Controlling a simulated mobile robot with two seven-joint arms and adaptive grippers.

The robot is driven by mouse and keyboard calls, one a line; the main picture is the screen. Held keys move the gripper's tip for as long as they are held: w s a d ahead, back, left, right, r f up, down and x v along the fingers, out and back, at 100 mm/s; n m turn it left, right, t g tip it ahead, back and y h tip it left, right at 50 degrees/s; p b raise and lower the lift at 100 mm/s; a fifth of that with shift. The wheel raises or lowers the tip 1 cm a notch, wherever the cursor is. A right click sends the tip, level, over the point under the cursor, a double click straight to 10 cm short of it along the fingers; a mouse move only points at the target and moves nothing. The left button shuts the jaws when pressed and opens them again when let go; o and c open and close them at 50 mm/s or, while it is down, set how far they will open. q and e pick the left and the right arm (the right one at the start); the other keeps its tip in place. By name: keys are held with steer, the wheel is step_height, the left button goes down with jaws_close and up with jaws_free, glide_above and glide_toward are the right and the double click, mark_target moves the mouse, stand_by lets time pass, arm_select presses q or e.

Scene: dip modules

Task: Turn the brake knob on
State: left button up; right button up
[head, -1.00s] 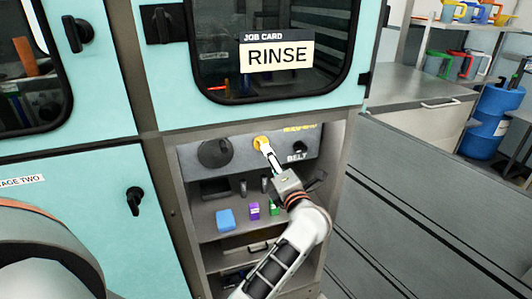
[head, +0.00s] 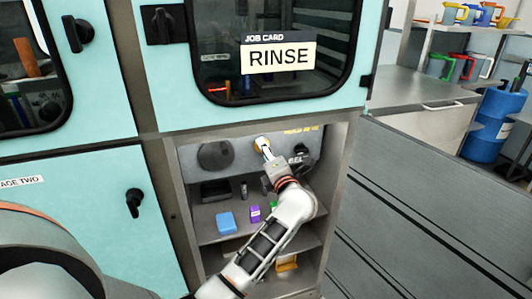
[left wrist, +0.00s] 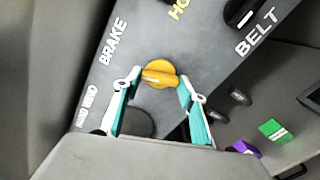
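The yellow knob (head: 260,142) sits on the grey control panel inside the open bay, between a large dark dial and the BELT switch. In the left wrist view the knob (left wrist: 161,75) has a raised grip bar that looks roughly crosswise between the fingers, with the word BRAKE beside it. My left gripper (head: 265,150) is at the panel. Its fingers stand apart, one on each side of the knob, with small gaps visible, so contact cannot be confirmed. Part of the knob is hidden by the gripper in the head view. My right gripper is not in view.
The dark dial (head: 215,155) is left of the knob and the BELT switch (head: 300,160) is close on the right. Blue (head: 226,221) and purple (head: 255,213) boxes stand on the shelf below. The bay's side walls frame the arm.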

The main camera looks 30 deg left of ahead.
arm_select(q)
steer(key=shift+f, duration=0.1)
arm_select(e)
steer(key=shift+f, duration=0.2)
arm_select(q)
steer(key=n+b, duration=0.6)
steer(key=n, duration=0.7)
steer(key=shift+n, duration=0.4)
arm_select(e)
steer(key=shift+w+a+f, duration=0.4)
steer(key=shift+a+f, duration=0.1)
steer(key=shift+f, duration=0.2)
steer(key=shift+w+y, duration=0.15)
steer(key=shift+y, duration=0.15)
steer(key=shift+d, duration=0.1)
arm_select(q)
steer(key=o, duration=1.1)
steer(key=shift+c, duration=0.2)
steer(key=shift+o, duration=0.2)
